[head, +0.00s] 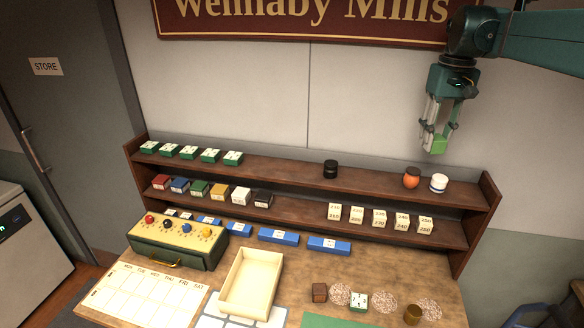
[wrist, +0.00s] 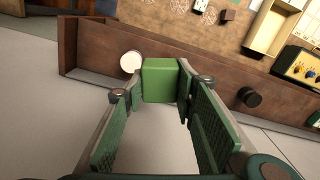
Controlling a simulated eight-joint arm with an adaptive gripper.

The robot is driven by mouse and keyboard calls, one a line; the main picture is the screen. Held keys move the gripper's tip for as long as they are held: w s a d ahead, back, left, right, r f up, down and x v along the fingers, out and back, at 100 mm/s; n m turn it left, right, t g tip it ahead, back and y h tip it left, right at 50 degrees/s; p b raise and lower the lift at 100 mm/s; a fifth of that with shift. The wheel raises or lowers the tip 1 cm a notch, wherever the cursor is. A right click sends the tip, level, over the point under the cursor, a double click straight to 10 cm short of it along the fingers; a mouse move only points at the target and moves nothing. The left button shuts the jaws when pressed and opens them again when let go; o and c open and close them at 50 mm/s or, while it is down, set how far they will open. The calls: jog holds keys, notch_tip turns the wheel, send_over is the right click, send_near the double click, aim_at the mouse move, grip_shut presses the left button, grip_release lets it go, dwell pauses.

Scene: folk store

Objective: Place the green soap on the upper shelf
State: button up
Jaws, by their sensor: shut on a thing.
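The green soap (head: 437,145) is a plain green block held between the fingertips of my gripper (head: 438,138), which is shut on it. In the wrist view the soap (wrist: 160,80) sits between the two fingertips. The soap is in the air above the right part of the upper shelf (head: 285,172), apart from the board. Below it on that shelf stand an orange round thing (head: 411,178) and a white jar with a dark band (head: 438,183). The white jar's top (wrist: 131,62) shows beside the soap in the wrist view; the orange thing is not visible there.
A black jar (head: 330,169) stands mid-shelf, and several green-and-white boxes (head: 188,152) line the left end. Bare board lies between these boxes and the black jar, and between that jar and the orange thing. The lower shelf (head: 300,208) holds coloured boxes and number blocks.

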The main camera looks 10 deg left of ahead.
jog(key=w+d+f+m+p, duration=0.1)
jog(key=w+d+m+p, duration=0.2)
jog(key=d, duration=1.2)
jog(key=b, duration=0.1)
send_over(463, 193)
jog(key=shift+d+f, duration=0.1)
jog(key=shift+f, duration=2.45)
jog(key=shift+f, duration=2.95)
jog(key=shift+f, duration=0.1)
jog(key=shift+f, duration=1.95)
jog(key=shift+f, duration=0.2)
